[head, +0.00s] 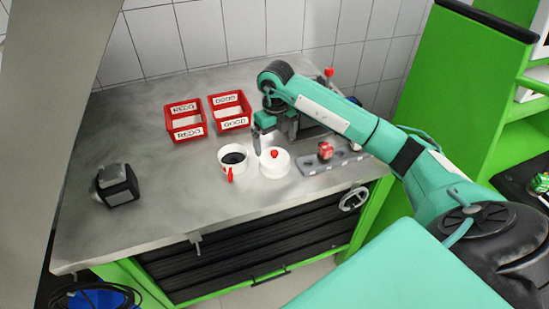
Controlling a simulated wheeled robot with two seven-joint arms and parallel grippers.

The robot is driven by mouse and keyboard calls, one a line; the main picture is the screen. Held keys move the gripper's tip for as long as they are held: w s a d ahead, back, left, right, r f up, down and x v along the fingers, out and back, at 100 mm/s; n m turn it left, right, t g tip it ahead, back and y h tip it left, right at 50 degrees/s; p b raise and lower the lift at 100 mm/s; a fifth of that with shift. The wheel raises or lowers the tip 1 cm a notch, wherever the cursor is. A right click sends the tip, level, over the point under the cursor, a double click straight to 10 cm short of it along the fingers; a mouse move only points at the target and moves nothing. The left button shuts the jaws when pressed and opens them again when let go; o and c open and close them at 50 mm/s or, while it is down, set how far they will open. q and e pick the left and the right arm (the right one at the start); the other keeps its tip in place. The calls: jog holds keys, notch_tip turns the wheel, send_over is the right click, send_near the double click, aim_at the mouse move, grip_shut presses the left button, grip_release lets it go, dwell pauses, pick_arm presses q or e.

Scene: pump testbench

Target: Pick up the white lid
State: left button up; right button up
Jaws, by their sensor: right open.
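The white lid (274,169) is a round piece with a red knob on top. It lies on the grey workbench (200,207), right of a white round pump housing (225,167) with a dark inside and a red handle. My right gripper (275,140) reaches in from the right and points down just behind and above the lid. Its jaws are open, with nothing seen between them. Whether a finger touches the lid's far edge cannot be told. My left gripper is not in view.
Two red bins (185,132) labelled REDO and GOOD stand at the back. A black device (117,186) sits at the left. A grey holder (318,168) with a red part is right of the lid. The bench's front left is clear.

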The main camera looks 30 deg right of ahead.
aim_at(275, 152)
jog(key=shift+f, duration=0.8)
jog(key=shift+a+f+p, duration=0.1)
jog(key=shift+f+p, duration=0.45)
jog(key=shift+f, duration=0.05)
notch_tip(275, 152, down, 4)
jog(key=shift+r+p, duration=0.25)
jog(key=shift+p, duration=0.45)
jog(key=shift+f, duration=0.35)
jog(key=shift+c, duration=0.2)
jog(key=c, duration=0.6)
